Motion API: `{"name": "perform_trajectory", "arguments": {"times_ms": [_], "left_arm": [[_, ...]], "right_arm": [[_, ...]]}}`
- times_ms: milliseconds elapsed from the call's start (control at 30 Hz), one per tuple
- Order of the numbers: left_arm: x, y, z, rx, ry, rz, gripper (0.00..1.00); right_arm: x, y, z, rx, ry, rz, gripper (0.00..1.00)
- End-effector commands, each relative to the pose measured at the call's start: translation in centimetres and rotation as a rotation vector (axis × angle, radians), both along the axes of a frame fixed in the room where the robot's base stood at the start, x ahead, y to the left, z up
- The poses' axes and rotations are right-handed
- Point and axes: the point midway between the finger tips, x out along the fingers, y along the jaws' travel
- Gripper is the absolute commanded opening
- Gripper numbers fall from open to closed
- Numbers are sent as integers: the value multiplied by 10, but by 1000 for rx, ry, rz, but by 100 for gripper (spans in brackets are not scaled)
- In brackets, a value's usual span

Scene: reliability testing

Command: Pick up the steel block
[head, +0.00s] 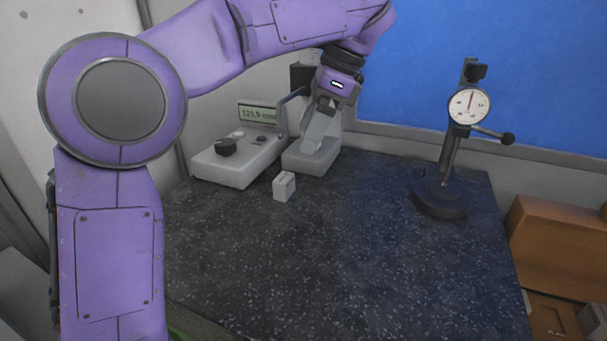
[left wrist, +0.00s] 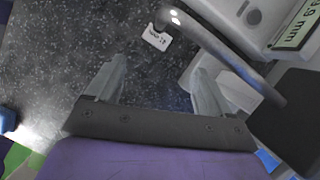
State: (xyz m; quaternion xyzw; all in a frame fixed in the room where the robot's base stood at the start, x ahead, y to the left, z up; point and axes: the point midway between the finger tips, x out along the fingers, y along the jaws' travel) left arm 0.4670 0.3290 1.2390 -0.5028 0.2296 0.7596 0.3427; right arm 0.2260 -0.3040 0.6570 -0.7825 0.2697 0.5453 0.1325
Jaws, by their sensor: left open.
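The steel block (head: 284,186) is a small pale grey block standing on the dark speckled table, just in front of the measuring device. In the left wrist view the block (left wrist: 157,38) is a small light shape with dark marking, beyond the fingertips and partly beside a grey curved bar. My left gripper (head: 315,137) is above and behind the block, to its right, over the low grey base of the device. In the left wrist view my left gripper (left wrist: 160,75) has its fingers apart with nothing between them. My right gripper is not seen.
The measuring device (head: 236,163) with a knob, a display and a curved bar stands close left of my gripper. A dial gauge on a stand (head: 441,196) is at the right. Brown boxes (head: 556,232) lie beyond the right edge. The front of the table (head: 340,265) is clear.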

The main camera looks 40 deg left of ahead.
Motion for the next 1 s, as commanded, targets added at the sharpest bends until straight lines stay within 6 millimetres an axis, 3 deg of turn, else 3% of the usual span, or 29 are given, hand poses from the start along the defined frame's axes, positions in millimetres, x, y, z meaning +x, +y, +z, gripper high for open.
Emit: {"name": "perform_trajectory", "arguments": {"times_ms": [100,267,500,800,833,1000], "left_arm": [[-3,2,-26,-4,2,-15,82],[-2,3,-45,-1,6,-26,82],[-16,22,-79,-2,7,-24,82],[-18,26,-89,0,4,-22,82],[-18,26,-89,0,4,-22,78],[-18,26,-89,1,5,-22,23]], "right_arm": [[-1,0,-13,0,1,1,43],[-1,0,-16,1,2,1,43],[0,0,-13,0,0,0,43],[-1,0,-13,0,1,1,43],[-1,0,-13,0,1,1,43],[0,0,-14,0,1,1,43]]}}
